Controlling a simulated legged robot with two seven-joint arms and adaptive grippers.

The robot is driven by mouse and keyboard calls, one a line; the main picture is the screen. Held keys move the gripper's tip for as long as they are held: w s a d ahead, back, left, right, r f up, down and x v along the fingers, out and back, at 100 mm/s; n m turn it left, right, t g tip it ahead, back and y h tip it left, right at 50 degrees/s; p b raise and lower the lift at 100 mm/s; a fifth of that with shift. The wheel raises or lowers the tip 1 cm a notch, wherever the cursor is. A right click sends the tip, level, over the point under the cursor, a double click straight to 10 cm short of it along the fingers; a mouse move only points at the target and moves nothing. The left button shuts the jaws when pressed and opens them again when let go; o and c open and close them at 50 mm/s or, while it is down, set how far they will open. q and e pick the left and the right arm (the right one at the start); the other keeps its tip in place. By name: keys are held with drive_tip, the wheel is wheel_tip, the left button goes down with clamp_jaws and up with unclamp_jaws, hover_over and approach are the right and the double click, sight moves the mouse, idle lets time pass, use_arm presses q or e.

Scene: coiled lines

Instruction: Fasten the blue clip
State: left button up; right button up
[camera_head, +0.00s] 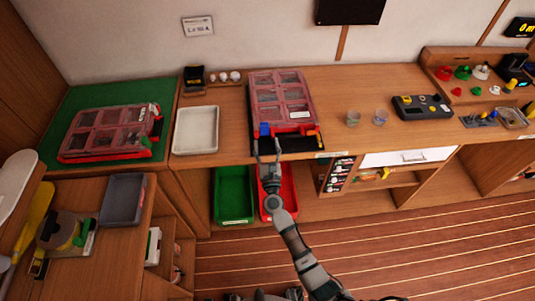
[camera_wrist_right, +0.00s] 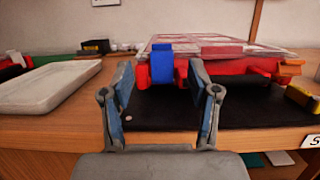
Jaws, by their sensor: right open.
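A red case (camera_head: 283,92) with a clear compartment lid lies on a black mat (camera_head: 303,143) on the wooden bench; its lid appears down. The blue clip (camera_head: 265,129) is at the left of the case's front edge. In the right wrist view the blue clip (camera_wrist_right: 162,65) stands upright against the red front wall, its top near the lid edge; I cannot tell whether it is latched. My right gripper (camera_head: 267,147) is open and empty in front of the clip. In the wrist view its fingers (camera_wrist_right: 161,82) stand either side of the clip, apparently short of it. My left gripper is out of view.
A white tray (camera_head: 196,131) lies left of the case, and clear cups (camera_head: 353,118) stand right of it. Green (camera_head: 234,197) and red bins sit below the bench edge. A yellow piece (camera_wrist_right: 301,97) is right on the mat. A second red case (camera_head: 112,130) lies far left.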

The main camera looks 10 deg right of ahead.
drive_tip(key=v, duration=0.4)
drive_tip(key=shift+s+f, duration=0.1)
idle(0.3)
drive_tip(key=s+f+n+g+y, duration=0.25)
drive_tip(key=s+f+n, duration=0.25)
drive_tip(key=f+n, duration=0.4)
drive_tip(key=s+f+n+g+y, duration=0.1)
drive_tip(key=s+f+n+g, duration=0.35)
drive_tip(key=f+n, duration=0.55)
drive_tip(key=s+f+n+g+y, duration=0.25)
drive_tip(key=s+f+n, duration=0.35)
drive_tip(key=f, duration=0.6)
drive_tip(key=s+d+f+n+g+h, duration=0.3)
drive_tip(key=s+d+f+n+g, duration=0.2)
drive_tip(key=s, duration=0.7)
drive_tip(key=s+d+f+n+g+h, duration=0.3)
drive_tip(key=s+d+f+n+g, duration=0.2)
drive_tip(key=s+d+f+n, duration=0.3)
drive_tip(key=s+d+f, duration=0.2)
drive_tip(key=s+f, duration=0.2)
drive_tip(key=s, duration=0.1)
drive_tip(key=shift+d+f, duration=0.25)
drive_tip(key=shift+s, duration=0.1)
